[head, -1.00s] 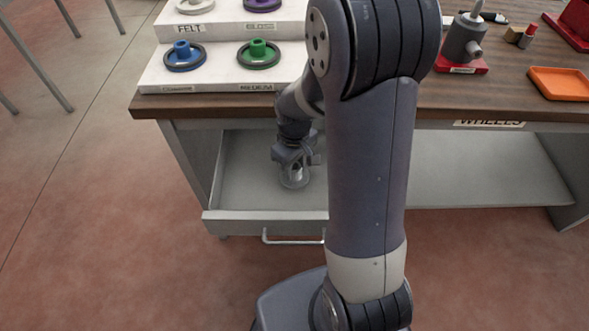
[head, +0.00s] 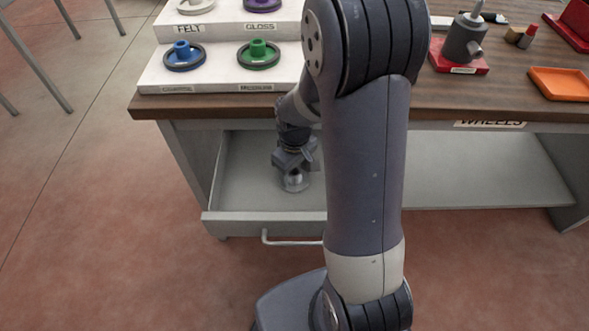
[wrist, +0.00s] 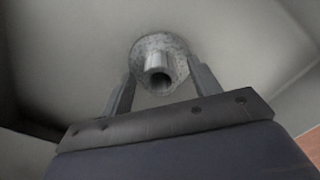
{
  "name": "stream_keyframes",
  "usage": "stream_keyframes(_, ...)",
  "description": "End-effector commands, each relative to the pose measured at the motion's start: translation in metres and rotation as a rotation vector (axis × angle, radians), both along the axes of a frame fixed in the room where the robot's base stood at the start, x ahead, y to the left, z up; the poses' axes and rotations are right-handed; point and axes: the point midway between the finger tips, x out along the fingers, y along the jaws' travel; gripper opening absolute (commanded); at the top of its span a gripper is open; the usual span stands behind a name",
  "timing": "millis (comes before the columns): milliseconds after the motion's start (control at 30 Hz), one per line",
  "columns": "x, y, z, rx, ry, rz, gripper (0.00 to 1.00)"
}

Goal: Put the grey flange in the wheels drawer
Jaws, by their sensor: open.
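The grey flange (head: 293,182) rests on the floor of the pulled-out drawer (head: 262,219) under the bench. In the wrist view the flange (wrist: 160,62) shows as a round speckled disc with a hollow hub facing my gripper. My gripper (wrist: 162,78) is open, with one finger on each side of the hub in that view; I see no grip on it. In the head view my gripper (head: 294,166) is just above the flange, inside the drawer. A WHEELS label (head: 490,123) is on the bench edge at right. My arm hides the drawer's right part.
A white stepped stand (head: 220,80) on the bench holds several coloured wheels, including a blue one (head: 183,52) and a green one (head: 258,52). An orange tray (head: 562,83) and a grey device on a red base (head: 464,45) are at right. The drawer's left floor is clear.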

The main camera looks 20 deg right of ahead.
Motion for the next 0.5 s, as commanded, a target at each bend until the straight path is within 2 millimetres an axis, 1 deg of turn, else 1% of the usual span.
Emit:
stream_keyframes(167, 0.001, 0.000, 0.010, 0.000, -0.002, 0.000, 0.59)
stream_keyframes(267, 0.001, 0.000, 0.028, 0.000, -0.006, 0.000, 0.59)
stream_keyframes(500, 0.001, 0.000, 0.081, 0.000, -0.007, 0.000, 0.59)
